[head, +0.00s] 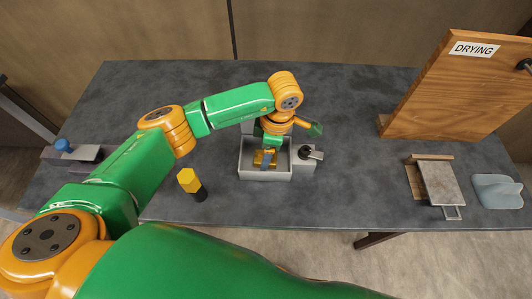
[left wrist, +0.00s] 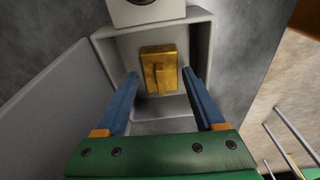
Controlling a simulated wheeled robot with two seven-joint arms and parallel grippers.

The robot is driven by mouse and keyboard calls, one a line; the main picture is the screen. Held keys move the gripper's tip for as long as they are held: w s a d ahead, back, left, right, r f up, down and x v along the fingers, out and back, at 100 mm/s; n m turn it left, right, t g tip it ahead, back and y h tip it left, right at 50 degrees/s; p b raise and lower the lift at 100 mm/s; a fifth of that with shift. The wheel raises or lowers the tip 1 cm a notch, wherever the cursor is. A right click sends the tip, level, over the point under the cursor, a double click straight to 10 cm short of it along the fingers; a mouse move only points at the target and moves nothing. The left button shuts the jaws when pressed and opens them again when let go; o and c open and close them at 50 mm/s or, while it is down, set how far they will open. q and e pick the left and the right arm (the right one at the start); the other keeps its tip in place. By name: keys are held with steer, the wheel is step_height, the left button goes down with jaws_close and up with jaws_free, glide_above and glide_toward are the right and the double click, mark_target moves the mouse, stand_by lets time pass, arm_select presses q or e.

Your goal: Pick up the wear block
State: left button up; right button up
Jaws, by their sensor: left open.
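The wear block appears to be the brass-coloured block with a raised bar (left wrist: 159,55), lying in a grey open box (left wrist: 206,45). In the head view, part of the brass-coloured block (head: 258,161) shows in the box (head: 265,177), partly covered by my gripper. My left gripper (left wrist: 160,75) is open, pointing down into the box. Its two blue fingers appear on either side of the block in the left wrist view, with visible gaps; I cannot tell how high they are above it. My right gripper is not in view.
A grey fixture with a black knob (head: 305,153) adjoins the box's right side. A yellow-and-black piece (head: 189,181) stands to its left. A wooden board marked DRYING (head: 455,85), a metal plate (head: 442,184) and a pale blue item (head: 496,191) are at the right.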

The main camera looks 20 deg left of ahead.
arm_select(q)
steer(key=shift+s+a+f, duration=0.1)
steer(key=shift+f, duration=0.4)
jaws_close()
steer(key=shift+r, duration=0.1)
